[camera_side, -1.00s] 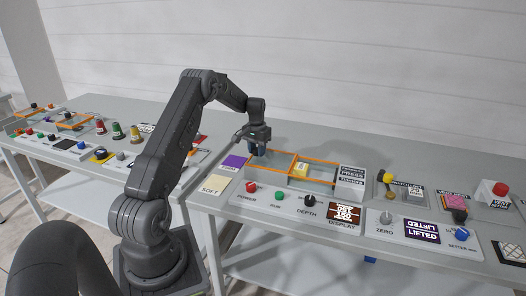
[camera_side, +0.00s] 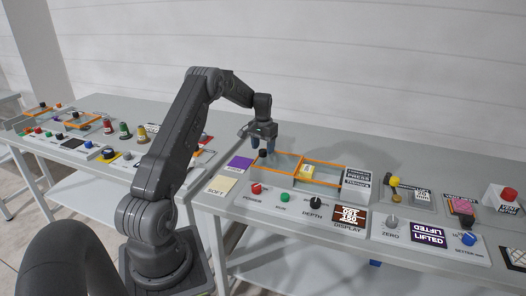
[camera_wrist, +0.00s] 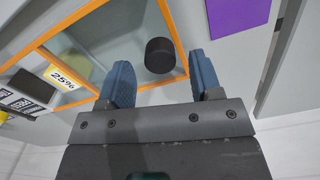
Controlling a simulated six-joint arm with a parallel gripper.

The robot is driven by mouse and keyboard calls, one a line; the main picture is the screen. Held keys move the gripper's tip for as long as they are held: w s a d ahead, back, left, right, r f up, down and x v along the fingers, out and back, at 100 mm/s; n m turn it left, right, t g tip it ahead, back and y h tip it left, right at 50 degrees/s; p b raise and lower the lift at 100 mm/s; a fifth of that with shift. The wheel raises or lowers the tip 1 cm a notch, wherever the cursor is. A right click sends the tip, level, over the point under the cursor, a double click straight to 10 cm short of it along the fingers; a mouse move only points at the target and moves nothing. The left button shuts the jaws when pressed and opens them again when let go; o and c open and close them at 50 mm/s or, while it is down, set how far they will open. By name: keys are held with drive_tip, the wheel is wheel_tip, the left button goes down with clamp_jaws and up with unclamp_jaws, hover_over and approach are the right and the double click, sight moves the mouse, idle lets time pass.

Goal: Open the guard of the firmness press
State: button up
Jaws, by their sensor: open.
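The firmness press is in the side view, with a guard (camera_side: 282,160) of clear panes in orange frames. A black knob (camera_side: 263,154) stands at the guard's left part. A yellow block (camera_side: 306,171) shows near the right pane. My gripper (camera_side: 263,145) is open just above the knob, fingers pointing down. In the wrist view the knob (camera_wrist: 160,55) appears between and slightly beyond the two blue fingertips (camera_wrist: 160,78), apart from both. The orange frame and pane (camera_wrist: 95,40) lie to its left, with a 25% label beneath. I cannot tell whether the guard is latched.
Purple (camera_side: 239,163) and cream (camera_side: 221,185) pads lie left of the press. Red, green and black controls line its front, beside a display (camera_side: 349,217). A press sign (camera_side: 357,180) stands at its right. Other stations stand farther right and on the left table.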

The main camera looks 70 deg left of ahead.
wheel_tip(320, 180, up, 12)
drive_tip(key=shift+f, duration=0.15)
idle(0.4)
drive_tip(key=s+d+r+m+t, duration=0.1)
drive_tip(key=d+r, duration=0.3)
drive_tip(key=d, duration=0.5)
drive_tip(key=s+d+r+m+t+y, duration=0.1)
drive_tip(key=d+r, duration=0.3)
drive_tip(key=d, duration=0.4)
drive_tip(key=s+d+r+m+t, duration=0.1)
drive_tip(key=d+r, duration=0.4)
drive_tip(key=d, duration=0.4)
drive_tip(key=s+d+f+m+t+h, duration=0.1)
drive_tip(key=s+d+f+m+t, duration=0.1)
drive_tip(key=s+d, duration=1.5)
wheel_tip(320, 180, down, 2)
drive_tip(key=shift+f+m+t, duration=0.1)
drive_tip(key=shift+m+t, duration=0.2)
drive_tip(key=shift+m, duration=0.4)
